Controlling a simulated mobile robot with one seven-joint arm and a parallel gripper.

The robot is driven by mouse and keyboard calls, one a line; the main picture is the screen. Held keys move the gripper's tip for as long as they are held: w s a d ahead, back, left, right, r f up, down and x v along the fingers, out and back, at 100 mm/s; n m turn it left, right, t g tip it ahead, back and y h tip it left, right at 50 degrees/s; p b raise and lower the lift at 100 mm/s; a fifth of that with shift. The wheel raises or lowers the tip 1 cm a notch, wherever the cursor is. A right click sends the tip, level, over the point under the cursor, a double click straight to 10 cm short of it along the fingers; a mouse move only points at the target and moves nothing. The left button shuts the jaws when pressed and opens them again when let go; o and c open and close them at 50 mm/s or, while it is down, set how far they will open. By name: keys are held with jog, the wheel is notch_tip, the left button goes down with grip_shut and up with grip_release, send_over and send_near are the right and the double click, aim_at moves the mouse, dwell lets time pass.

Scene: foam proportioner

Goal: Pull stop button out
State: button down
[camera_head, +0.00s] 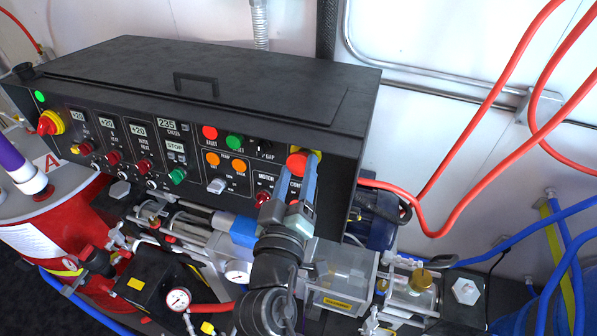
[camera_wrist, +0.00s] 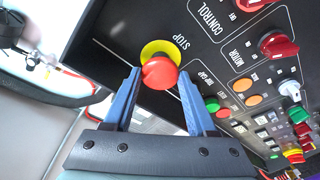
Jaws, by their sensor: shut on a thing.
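The stop button is a red round knob (camera_head: 297,160) on a yellow backing at the right end of the black control panel (camera_head: 342,161). In the wrist view, the red knob (camera_wrist: 160,73) stands out from its yellow ring (camera_wrist: 161,49), beside the word STOP. My gripper (camera_head: 301,180) reaches up to it from below. In the wrist view, the blue fingers of my gripper (camera_wrist: 159,76) lie on both sides of the red knob, shut on it. My fingers hide the lower part of the button in the head view.
Other lamps and knobs sit left of the stop button, among them a red lamp (camera_head: 209,133), a green one (camera_head: 235,141) and a red-yellow rotary switch (camera_head: 50,123). Pumps and a clear tank (camera_head: 342,270) lie below. Red hoses (camera_head: 470,155) hang at the right.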

jog(key=shift+s+a, duration=0.1)
jog(key=shift+s, duration=0.1)
jog(key=c, duration=0.6)
grip_release()
jog(key=o, duration=0.4)
jog(key=shift+s, duration=0.1)
jog(key=shift+s+f, duration=0.1)
jog(key=shift+s, duration=0.15)
jog(key=s+a+b, duration=0.2)
jog(key=s+b, duration=0.3)
jog(key=s, duration=0.7)
jog(key=shift+b, duration=0.3)
